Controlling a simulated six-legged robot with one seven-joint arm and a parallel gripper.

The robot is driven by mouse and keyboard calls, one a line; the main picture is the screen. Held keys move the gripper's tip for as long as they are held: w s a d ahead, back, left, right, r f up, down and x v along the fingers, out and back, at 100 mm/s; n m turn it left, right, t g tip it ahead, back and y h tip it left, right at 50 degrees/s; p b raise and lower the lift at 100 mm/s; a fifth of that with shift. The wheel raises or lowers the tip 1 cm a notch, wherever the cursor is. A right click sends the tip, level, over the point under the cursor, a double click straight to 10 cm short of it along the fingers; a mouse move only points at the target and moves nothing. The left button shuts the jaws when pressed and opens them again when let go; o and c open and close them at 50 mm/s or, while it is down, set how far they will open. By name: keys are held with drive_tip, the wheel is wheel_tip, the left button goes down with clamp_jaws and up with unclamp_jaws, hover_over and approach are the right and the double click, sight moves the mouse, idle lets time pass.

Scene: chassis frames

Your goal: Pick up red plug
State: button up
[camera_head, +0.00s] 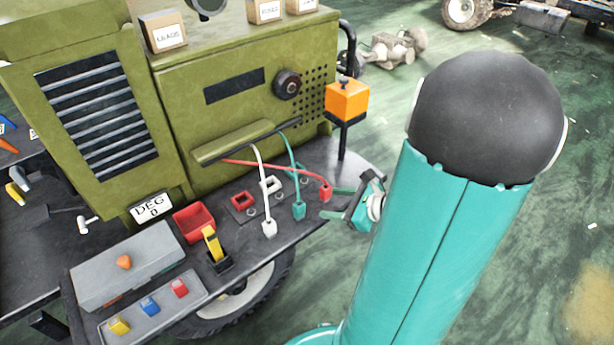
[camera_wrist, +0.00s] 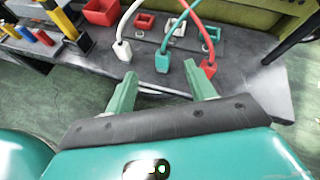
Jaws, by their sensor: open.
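The red plug (camera_head: 326,193) hangs on a red cable at the right end of the row of plugs, near the front edge of the dark bench. It also shows in the wrist view (camera_wrist: 208,68). The green plug (camera_head: 299,210) is left of it, and the white plug (camera_head: 269,228) is further left. My gripper (camera_head: 333,203) is open and empty, close to the red plug on its right side. In the wrist view, my two green fingers (camera_wrist: 162,88) are spread below the plugs, with the red plug beyond the right finger.
Red (camera_head: 243,202), white (camera_head: 270,185) and green sockets sit behind the plugs. A post with an orange box (camera_head: 347,100) rises at the bench's right corner. A red bin (camera_head: 194,221) and yellow lever (camera_head: 213,243) stand to the left.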

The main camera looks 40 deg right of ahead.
drive_tip(key=s+d+f+m+t+h, duration=0.1)
drive_tip(key=s+d+f+m+h, duration=0.2)
drive_tip(key=d+m, duration=0.35)
approach(326, 187)
drive_tip(key=w+f, duration=0.1)
drive_tip(key=f, duration=0.1)
drive_tip(key=shift+n+t, duration=0.3)
drive_tip(key=shift+n, duration=0.05)
drive_tip(key=shift+r+x, duration=0.15)
drive_tip(key=shift+x, duration=1.4)
drive_tip(key=shift+r+x, duration=0.15)
drive_tip(key=shift+x, duration=1.4)
drive_tip(key=shift+w, duration=0.1)
drive_tip(key=c, duration=1.1)
drive_tip(key=shift+o, duration=0.2)
drive_tip(key=shift+r, duration=0.2)
